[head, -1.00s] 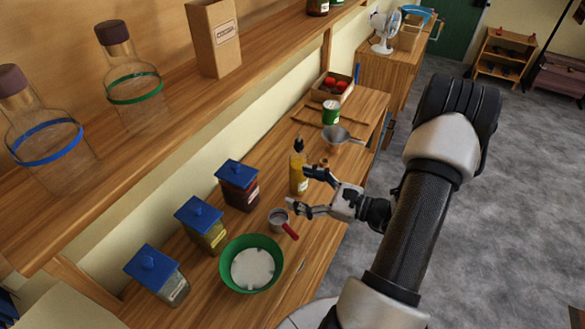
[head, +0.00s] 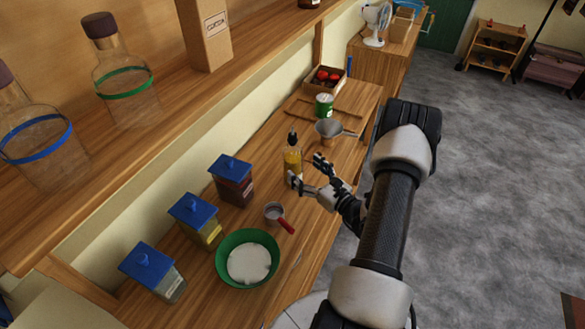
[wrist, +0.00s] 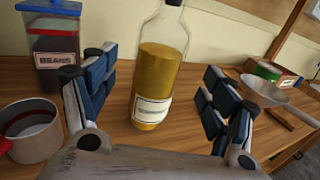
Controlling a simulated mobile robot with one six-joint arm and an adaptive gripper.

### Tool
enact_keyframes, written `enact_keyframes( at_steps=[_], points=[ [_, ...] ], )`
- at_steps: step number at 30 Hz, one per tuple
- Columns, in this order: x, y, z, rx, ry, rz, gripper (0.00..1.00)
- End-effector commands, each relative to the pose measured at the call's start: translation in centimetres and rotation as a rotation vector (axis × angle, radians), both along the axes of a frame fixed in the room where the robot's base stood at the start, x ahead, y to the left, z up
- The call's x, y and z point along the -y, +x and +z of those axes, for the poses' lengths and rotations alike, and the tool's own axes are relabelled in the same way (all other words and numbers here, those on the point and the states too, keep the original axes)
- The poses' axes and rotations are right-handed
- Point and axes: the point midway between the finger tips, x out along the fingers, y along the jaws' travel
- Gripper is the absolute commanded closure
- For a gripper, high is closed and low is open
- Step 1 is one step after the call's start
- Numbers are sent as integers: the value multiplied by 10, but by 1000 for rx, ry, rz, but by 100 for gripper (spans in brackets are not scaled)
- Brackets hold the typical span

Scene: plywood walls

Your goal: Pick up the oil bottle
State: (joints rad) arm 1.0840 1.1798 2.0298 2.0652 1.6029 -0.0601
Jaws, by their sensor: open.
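The oil bottle (head: 292,160) stands upright on the wooden counter, clear glass with yellow oil, a pale label and a dark top. In the wrist view the bottle (wrist: 157,75) is in the middle, between and beyond the fingers, with its top cut off by the frame edge. My gripper (head: 306,173) is open beside the bottle, on its right in the head view. In the wrist view its two padded fingers (wrist: 153,97) are spread to the bottle's left and right, with gaps on both sides. I cannot tell whether the bottle lies fully between the fingertips.
A red-handled measuring cup (head: 275,213) and a jar labelled beans (wrist: 53,45) stand left of the bottle. A metal funnel or strainer (head: 330,128) and a green can (head: 324,104) stand behind. A green bowl (head: 219,262) is nearer. The shelf (head: 180,95) overhangs at left.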

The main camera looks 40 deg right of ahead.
Motion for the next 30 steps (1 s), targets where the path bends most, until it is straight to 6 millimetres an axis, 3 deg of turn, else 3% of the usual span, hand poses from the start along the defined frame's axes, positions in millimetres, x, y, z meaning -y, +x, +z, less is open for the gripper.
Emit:
enact_keyframes(
  at_steps=[7, 16, 24, 30],
  points=[
    [-1, 18, 0, 1, -2, 3, 22],
    [-2, 59, 0, 1, -2, 3, 22],
    [-1, 62, 1, 0, 1, 0, 22],
    [-1, 62, 1, 0, 0, 0, 35]
  ],
)
